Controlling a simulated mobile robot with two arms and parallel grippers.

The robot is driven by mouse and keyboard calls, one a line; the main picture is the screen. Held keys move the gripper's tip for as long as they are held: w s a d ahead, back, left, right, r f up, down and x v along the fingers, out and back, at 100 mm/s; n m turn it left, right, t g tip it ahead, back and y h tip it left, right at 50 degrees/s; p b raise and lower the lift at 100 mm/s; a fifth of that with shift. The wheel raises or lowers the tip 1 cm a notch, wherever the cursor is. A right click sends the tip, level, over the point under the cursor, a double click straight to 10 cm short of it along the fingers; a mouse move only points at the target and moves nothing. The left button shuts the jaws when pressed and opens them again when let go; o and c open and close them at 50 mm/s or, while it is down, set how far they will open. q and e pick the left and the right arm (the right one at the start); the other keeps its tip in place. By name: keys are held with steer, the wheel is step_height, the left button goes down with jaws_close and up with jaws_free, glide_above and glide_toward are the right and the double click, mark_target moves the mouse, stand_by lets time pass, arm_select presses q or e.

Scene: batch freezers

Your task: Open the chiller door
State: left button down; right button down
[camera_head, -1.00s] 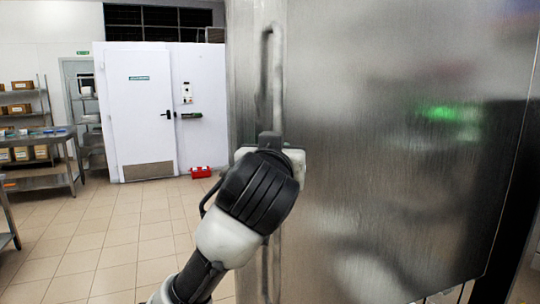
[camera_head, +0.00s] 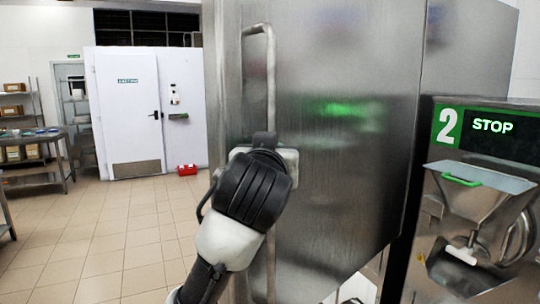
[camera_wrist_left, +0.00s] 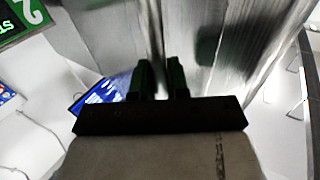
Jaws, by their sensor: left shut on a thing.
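The chiller door (camera_head: 340,150) is a tall brushed-steel panel in the middle of the head view. A long vertical bar handle (camera_head: 271,75) runs along its left side. My left gripper (camera_head: 265,141) is shut on the handle at mid-height, and my wrist hides part of the bar. In the left wrist view the two dark fingers (camera_wrist_left: 162,80) sit either side of the handle bar (camera_wrist_left: 156,35), in front of steel. My right gripper is not in view.
A batch freezer (camera_head: 480,190) marked 2, with a lit STOP display and a steel hopper, stands right of the door. Tiled floor (camera_head: 130,230) is clear at the left. A white cold-room door (camera_head: 132,105), a red box (camera_head: 187,170) and a steel table (camera_head: 35,145) are farther back.

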arm_select(q)
steer(key=shift+r, duration=0.2)
steer(key=c, duration=1.5)
jaws_free()
steer(key=o, duration=0.4)
steer(key=shift+d+f, duration=0.1)
steer(key=shift+d, duration=0.15)
steer(key=s+b, duration=0.1)
steer(key=s, duration=0.2)
steer(key=s+b, duration=0.1)
steer(key=s, duration=0.3)
steer(key=s+b, duration=0.1)
steer(key=s, duration=0.2)
steer(key=shift+s+a, duration=0.4)
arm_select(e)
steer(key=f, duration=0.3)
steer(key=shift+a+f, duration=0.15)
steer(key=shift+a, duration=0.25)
